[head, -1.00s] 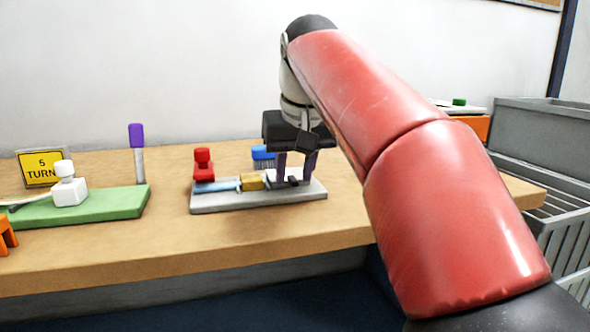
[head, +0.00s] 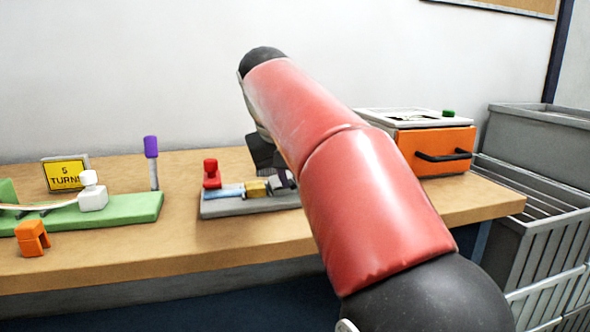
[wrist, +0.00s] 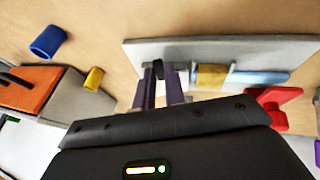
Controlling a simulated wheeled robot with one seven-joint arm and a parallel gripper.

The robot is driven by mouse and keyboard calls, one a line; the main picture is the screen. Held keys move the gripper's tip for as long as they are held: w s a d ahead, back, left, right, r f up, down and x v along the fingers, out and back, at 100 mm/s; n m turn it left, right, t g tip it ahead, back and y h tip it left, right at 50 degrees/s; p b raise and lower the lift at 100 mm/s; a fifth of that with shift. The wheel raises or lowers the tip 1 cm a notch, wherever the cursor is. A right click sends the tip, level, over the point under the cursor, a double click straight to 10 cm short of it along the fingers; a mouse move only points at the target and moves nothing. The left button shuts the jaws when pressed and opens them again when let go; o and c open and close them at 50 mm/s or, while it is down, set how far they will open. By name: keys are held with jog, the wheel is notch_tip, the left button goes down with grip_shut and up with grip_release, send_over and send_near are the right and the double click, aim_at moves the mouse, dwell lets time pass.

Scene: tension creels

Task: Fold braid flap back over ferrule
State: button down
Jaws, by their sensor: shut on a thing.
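The grey board (head: 228,210) lies on the bench with a light blue cable (head: 226,190) and a gold ferrule (head: 254,188) in line on it. The board (wrist: 225,50), ferrule (wrist: 210,76) and cable (wrist: 260,77) also show in the wrist view. My gripper (wrist: 158,78) is at the ferrule's end away from the cable. Its purple fingers are shut on a small dark piece (wrist: 158,69), which looks like the braid flap. The piece is beside the ferrule, and I cannot tell how far it is folded. In the head view my arm hides most of the gripper.
A red clamp (head: 212,173) stands at the board's left end. A green board (head: 110,212) with a white block (head: 92,196) is further left, near an orange piece (head: 32,238). An orange drawer box (head: 435,148) is at right. Blue (wrist: 48,42) and yellow (wrist: 95,79) cylinders lie near it.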

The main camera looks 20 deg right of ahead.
jog(key=h, duration=0.2)
jog(key=a+n+h, duration=0.1)
jog(key=h, duration=0.1)
jog(key=a+r+h, duration=0.1)
jog(key=shift+a+t+h, duration=0.2)
jog(key=shift+t+h, duration=0.2)
dwell(0.4)
jog(key=c, duration=1.5)
grip_release()
jog(key=shift+o, duration=0.2)
jog(key=shift+a, duration=0.1)
jog(key=p+v, duration=0.1)
jog(key=v, duration=0.6)
jog(key=shift+a+r+p, duration=0.2)
jog(key=shift+a+p, duration=0.05)
jog(key=shift+p, duration=0.15)
